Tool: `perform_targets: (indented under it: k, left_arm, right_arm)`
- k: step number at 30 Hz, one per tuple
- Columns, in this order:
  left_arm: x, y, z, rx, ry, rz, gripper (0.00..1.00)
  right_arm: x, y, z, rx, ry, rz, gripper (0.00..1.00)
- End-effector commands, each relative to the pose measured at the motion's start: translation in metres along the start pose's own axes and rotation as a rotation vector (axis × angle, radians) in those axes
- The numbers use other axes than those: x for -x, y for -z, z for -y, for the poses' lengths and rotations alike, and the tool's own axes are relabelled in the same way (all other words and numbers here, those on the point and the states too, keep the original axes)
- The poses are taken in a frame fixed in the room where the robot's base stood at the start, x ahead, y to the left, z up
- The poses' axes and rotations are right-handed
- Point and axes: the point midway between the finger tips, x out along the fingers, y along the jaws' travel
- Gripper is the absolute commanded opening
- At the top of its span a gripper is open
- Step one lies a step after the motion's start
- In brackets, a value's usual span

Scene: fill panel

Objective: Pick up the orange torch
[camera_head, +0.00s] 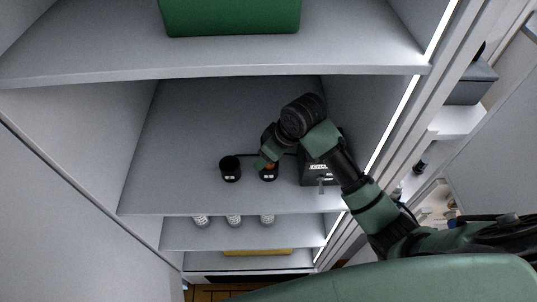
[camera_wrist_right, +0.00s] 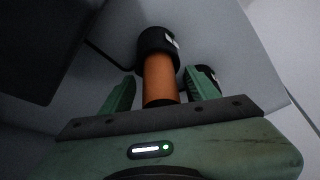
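The orange torch (camera_head: 270,166) is mostly hidden by my right gripper in the head view. In the right wrist view the torch (camera_wrist_right: 159,80) is an orange cylinder whose far end sits at a round black holder or black end piece (camera_wrist_right: 157,43); I cannot tell which. My right gripper (camera_wrist_right: 161,74) has its two green fingers on either side of the torch, with a small gap showing beside it, so it looks open around the torch. In the head view the right gripper (camera_head: 264,159) reaches down onto the middle shelf. My left gripper is not in view.
A black cup (camera_head: 231,170) stands left of the torch. A black device with a label (camera_head: 316,172) stands to the right, beside my arm. The shelf above carries a green bin (camera_head: 230,17). White-capped items (camera_head: 233,221) stand on the lower shelf. The middle shelf's left side is clear.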

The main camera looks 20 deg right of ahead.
Motion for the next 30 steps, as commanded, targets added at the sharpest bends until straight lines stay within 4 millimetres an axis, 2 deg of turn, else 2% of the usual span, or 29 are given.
perform_targets:
  k: [1,6,20,23,30]
  left_arm:
    - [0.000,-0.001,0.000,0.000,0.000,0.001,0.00]
    - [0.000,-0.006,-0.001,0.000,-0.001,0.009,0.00]
    - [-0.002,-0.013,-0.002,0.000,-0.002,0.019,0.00]
    - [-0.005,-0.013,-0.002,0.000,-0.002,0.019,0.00]
    - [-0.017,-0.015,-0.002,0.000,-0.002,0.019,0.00]
  right_arm:
    - [0.000,0.000,0.000,0.000,0.000,0.000,0.47]
    - [0.000,0.000,0.000,0.000,0.000,0.000,0.00]
    - [0.006,0.004,-0.001,0.001,-0.002,-0.006,0.00]
    - [0.014,0.007,-0.001,0.002,-0.002,-0.006,0.00]
    - [0.046,0.020,-0.001,0.002,-0.004,-0.008,0.00]
